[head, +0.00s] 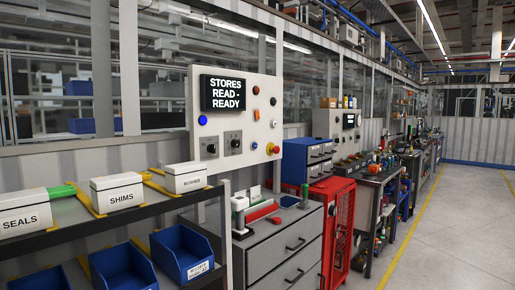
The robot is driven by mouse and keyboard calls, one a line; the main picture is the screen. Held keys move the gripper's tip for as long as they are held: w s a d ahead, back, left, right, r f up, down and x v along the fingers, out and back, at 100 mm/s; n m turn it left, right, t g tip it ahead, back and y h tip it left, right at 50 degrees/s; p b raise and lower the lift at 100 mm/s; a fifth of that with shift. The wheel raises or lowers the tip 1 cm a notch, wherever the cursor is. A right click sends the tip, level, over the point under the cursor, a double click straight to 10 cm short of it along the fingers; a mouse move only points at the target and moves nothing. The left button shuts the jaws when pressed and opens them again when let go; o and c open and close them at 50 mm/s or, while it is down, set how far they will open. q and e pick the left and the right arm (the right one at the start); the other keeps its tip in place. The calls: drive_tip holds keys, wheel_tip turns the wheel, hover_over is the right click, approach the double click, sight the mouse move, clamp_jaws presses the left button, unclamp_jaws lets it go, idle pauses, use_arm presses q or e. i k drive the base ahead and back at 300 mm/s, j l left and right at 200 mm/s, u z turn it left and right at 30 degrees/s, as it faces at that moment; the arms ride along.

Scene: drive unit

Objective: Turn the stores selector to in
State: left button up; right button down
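A pale control panel (238,89) stands upright beyond the shelf, left of centre. Its dark display (223,93) reads "STORES READ - READY". Two dark rotary selectors sit side by side on small grey plates low on the panel: a left selector (211,148) and a right selector (235,143). Their labels are too small to read, so I cannot tell which one is the stores selector or where either points. Neither of my grippers is in view.
A dark shelf (130,212) with labelled boxes and blue bins stands at front left. A grey drawer cabinet (285,250) stands below the panel. Free floor (450,230) lies right of the yellow line.

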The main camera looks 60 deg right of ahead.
sight(211, 148)
drive_tip(key=z, duration=1.5)
